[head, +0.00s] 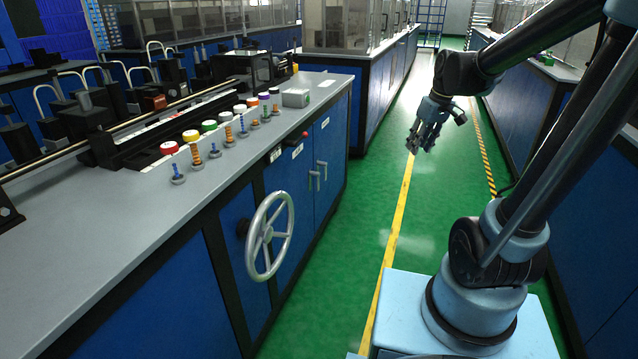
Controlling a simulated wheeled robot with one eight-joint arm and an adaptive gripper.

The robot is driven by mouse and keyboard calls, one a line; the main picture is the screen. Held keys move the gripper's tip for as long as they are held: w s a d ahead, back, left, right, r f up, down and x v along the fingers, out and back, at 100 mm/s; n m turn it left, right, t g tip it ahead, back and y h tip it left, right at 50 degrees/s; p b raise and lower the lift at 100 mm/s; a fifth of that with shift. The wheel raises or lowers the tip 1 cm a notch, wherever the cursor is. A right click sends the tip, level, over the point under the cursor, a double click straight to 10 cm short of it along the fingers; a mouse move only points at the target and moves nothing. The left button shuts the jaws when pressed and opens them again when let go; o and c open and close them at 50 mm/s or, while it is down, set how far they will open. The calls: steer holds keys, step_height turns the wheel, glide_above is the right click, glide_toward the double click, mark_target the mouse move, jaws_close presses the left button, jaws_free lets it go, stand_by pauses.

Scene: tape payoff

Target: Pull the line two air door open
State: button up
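Blue cabinet doors (328,150) front the left bench in the head view. They look closed, with two upright silver handles (317,176) side by side near their middle. Small white labels sit above the doors, one at the left (275,154) and one at the right (325,123); their text is too small to read, so I cannot tell which door is line two air. My gripper (421,148) hangs over the green aisle, right of the doors and apart from them. Its fingers point down, look spread, and hold nothing visible.
A silver handwheel (270,235) sticks out from the bench front, left of the doors. A red-knobbed lever (303,135) juts out above them. Tape rolls and indicator-like posts line the bench top (120,230). The green aisle floor (345,215) before the doors is clear.

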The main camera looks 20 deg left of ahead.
steer(key=w+a+f+n, duration=0.2)
steer(key=w+a+n, duration=0.1)
steer(key=w+a, duration=0.5)
steer(key=n+g+y, duration=0.2)
steer(key=n, duration=0.4)
glide_above(318, 191)
steer(key=f, duration=2)
steer(key=w+f, duration=0.1)
steer(key=f, duration=0.9)
steer(key=shift+a, duration=0.15)
